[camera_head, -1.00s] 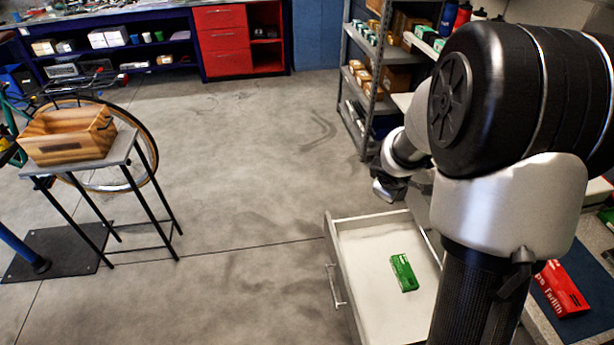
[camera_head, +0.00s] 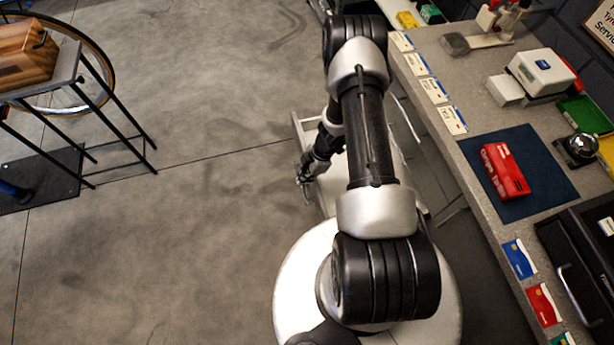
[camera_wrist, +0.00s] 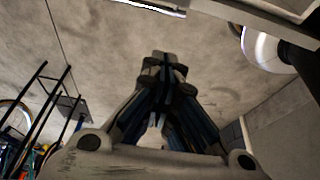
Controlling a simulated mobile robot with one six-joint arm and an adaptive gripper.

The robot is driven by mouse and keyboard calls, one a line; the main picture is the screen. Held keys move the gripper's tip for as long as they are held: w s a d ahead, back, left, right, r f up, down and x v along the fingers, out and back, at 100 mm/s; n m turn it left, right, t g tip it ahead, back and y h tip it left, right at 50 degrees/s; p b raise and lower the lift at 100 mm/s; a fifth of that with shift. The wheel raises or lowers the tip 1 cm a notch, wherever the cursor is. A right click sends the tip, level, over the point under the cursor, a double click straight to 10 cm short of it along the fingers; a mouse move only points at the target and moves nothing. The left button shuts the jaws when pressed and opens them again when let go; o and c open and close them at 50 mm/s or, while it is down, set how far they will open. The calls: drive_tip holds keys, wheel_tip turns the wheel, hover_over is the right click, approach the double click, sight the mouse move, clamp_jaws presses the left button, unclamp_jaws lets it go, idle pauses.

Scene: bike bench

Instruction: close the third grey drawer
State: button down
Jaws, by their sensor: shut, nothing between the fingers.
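A grey drawer (camera_head: 299,130) stands pulled out below the counter, with its pale rim showing left of my arm. My arm hides most of it, so its inside and its place in the stack cannot be told. My gripper (camera_head: 304,182) is low at the drawer's left, outer side, and looks shut and empty. In the wrist view my gripper (camera_wrist: 165,62) points over bare floor with its fingers together. A pale edge, likely the drawer's, crosses the upper right there. Whether the gripper touches the drawer cannot be told.
The counter (camera_head: 440,137) on the right holds a blue mat (camera_head: 535,180) with a red box (camera_head: 505,170), a white device (camera_head: 541,72) and price cards. A metal stand (camera_head: 60,78) with a wooden crate (camera_head: 25,55) is at the left. The floor between is clear.

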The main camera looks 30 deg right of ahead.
drive_tip(key=s+b+x, duration=0.1)
drive_tip(key=b+x, duration=0.2)
drive_tip(key=x, duration=0.5)
drive_tip(key=d, duration=0.4)
drive_tip(key=shift+r, duration=0.25)
drive_tip(key=shift+d, duration=0.15)
